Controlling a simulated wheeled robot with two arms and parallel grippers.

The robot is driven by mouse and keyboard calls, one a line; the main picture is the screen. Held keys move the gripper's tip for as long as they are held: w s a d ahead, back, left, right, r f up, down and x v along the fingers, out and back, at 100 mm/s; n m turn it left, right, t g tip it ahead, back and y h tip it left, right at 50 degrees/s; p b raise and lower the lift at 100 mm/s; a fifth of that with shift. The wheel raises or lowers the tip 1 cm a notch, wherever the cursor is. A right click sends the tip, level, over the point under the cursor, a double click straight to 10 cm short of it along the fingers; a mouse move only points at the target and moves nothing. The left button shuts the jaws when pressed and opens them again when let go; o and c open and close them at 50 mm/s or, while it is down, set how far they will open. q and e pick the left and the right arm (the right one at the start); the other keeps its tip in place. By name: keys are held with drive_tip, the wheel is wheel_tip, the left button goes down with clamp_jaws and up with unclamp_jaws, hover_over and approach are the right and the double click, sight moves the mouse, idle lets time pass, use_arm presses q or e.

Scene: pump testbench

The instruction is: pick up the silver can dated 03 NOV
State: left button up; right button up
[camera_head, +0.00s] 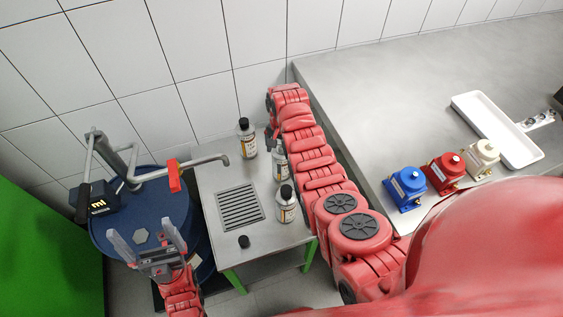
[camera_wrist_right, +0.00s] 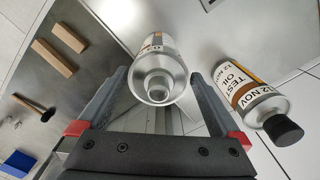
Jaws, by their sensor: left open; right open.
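In the right wrist view a silver can (camera_wrist_right: 158,72) with a bare metal neck lies between the spread fingers of my open right gripper (camera_wrist_right: 160,82); its date is not readable. Beside it a black-capped silver can (camera_wrist_right: 258,92) reads TEST OIL 12 NOV. In the head view, cans stand on the small steel table: one at the back (camera_head: 248,140), one in the middle (camera_head: 281,166) beside my right arm, one in front (camera_head: 287,206). No 03 NOV is legible. My right gripper (camera_head: 271,130) is largely hidden by its arm. My left gripper (camera_head: 146,240) is open and empty.
The small table (camera_head: 218,182) has a drain grate and a black knob-like piece (camera_head: 244,242). A blue drum (camera_head: 150,210) with a pipe stands left. The steel bench (camera_head: 400,90) holds blue, red and cream pumps (camera_head: 406,186) and a white tray (camera_head: 490,128).

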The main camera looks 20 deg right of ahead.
drive_tip(key=shift+s+f+p, duration=0.2)
drive_tip(key=shift+f+p, duration=0.3)
drive_tip(key=shift+f, duration=0.7)
drive_tip(key=shift+f+b, duration=0.55)
drive_tip(key=shift+f, duration=0.95)
drive_tip(key=shift+w+r, duration=0.1)
clamp_jaws()
